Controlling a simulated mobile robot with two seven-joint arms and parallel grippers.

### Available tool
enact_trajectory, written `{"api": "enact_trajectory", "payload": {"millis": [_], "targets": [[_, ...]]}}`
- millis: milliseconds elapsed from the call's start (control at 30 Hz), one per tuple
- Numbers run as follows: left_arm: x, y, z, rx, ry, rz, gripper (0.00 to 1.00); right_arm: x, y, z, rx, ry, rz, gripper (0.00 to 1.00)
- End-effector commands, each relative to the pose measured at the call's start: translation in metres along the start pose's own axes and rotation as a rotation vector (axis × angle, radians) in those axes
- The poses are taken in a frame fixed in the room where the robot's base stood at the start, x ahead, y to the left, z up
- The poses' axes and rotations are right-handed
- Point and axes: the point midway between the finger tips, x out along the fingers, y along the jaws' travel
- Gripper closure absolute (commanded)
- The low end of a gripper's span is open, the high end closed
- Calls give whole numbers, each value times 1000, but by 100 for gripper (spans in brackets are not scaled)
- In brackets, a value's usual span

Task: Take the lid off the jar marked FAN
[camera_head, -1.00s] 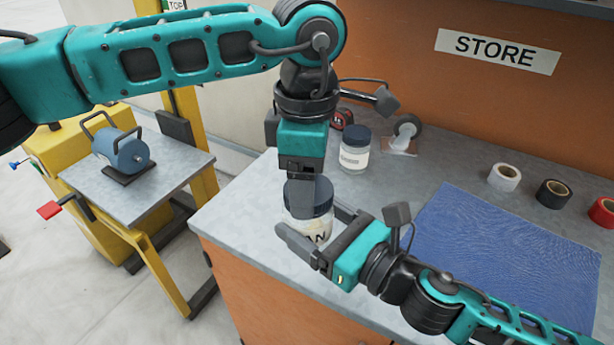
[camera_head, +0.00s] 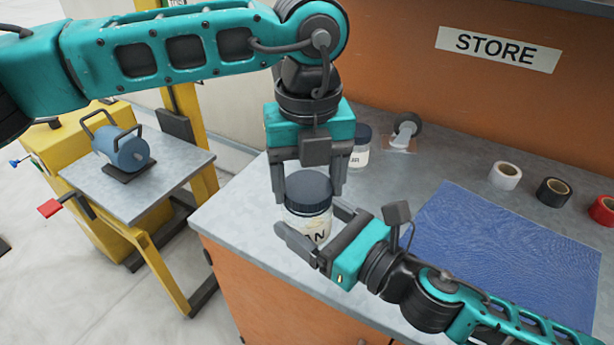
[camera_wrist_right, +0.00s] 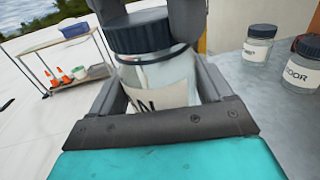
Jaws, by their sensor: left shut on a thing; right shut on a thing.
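The FAN jar (camera_head: 308,228) is clear with a pale label and stands upright near the counter's front left corner. Only "AN" of the label shows. Its dark ridged lid (camera_head: 308,190) is on top; it also shows in the right wrist view (camera_wrist_right: 138,36), with a thin dark ring below it. My left gripper (camera_head: 309,181) points down from above, shut on the lid with one finger on each side. My right gripper (camera_head: 314,224) is shut around the jar's body from the right, below the lid. Whether the lid is loose on the thread I cannot tell.
Two other labelled jars, one (camera_wrist_right: 258,44) and another (camera_wrist_right: 301,68), stand behind on the counter (camera_head: 400,190). A caster wheel (camera_head: 407,127), a blue mat (camera_head: 510,245) and tape rolls (camera_head: 553,193) lie to the right. A yellow-framed cart (camera_head: 140,190) stands left.

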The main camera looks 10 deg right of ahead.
Motion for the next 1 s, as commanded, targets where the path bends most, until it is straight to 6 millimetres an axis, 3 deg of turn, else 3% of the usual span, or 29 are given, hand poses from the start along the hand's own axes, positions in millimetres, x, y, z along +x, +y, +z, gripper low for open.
{"api": "enact_trajectory", "payload": {"millis": [300, 500, 1000], "targets": [[-1, 0, 2, -603, -8, 4, 67, 0, 0, 0, -1, 1, 0, 100], [-1, -1, 2, -849, -8, 6, 67, 0, -1, -1, -1, 2, -3, 100], [-1, -1, 2, -862, -9, 6, 67, 0, -2, -1, 0, 3, -7, 100]]}}
